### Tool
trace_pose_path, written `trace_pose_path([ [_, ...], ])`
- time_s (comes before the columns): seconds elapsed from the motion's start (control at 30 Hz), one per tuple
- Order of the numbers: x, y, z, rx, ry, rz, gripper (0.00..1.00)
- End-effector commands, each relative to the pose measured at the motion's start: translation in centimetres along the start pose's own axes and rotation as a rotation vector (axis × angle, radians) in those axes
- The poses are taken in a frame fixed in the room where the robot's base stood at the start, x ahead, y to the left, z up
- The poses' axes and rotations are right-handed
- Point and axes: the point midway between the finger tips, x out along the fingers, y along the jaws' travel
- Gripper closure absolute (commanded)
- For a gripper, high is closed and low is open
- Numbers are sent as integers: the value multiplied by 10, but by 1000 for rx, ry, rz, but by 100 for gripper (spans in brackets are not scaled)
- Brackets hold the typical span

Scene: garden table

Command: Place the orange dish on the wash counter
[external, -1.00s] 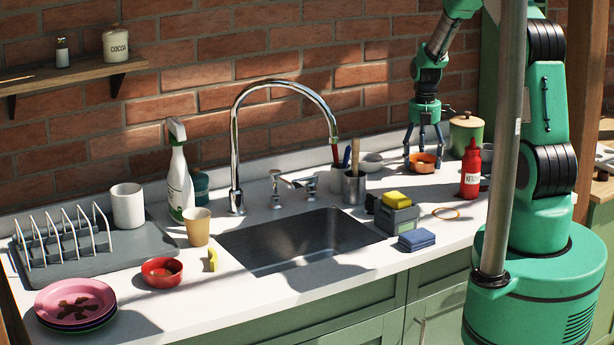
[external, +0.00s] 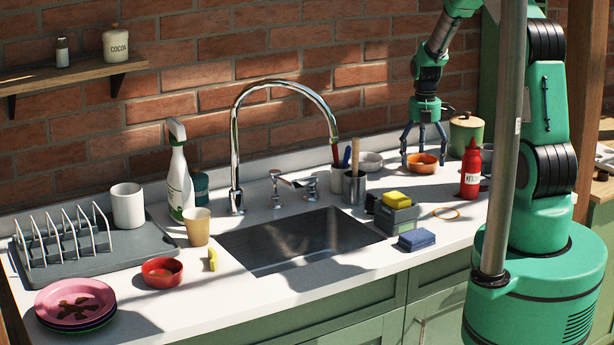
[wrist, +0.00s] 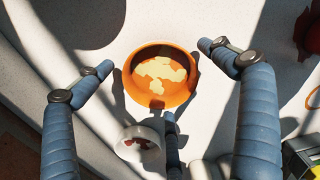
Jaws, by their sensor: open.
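The orange dish (external: 427,166) sits upright on the white wash counter (external: 345,309), right of the sink at the back. In the wrist view the orange dish (wrist: 184,94) has pale yellow patches inside. My gripper (external: 424,160) is open, pointing down over the dish with its fingers spread around it. In the wrist view my gripper (wrist: 156,72) has a finger on each side of the dish and a third at its lower edge. The side fingers look clear of the rim; whether the third finger touches is unclear.
A white bowl (external: 371,159) and a utensil cup (external: 354,188) stand left of the dish. A red ketchup bottle (external: 470,172) and a green pot (external: 466,134) stand to the right. An orange ring (external: 446,213) lies in front, with some bare counter around it.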

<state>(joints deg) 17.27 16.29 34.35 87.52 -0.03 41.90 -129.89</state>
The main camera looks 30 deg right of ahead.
Motion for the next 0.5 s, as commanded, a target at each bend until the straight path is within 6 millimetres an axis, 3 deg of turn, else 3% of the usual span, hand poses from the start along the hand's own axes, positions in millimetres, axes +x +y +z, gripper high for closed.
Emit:
trace_pose_path([
  [0.5,-78,1,0,0,-2,2,6],
])
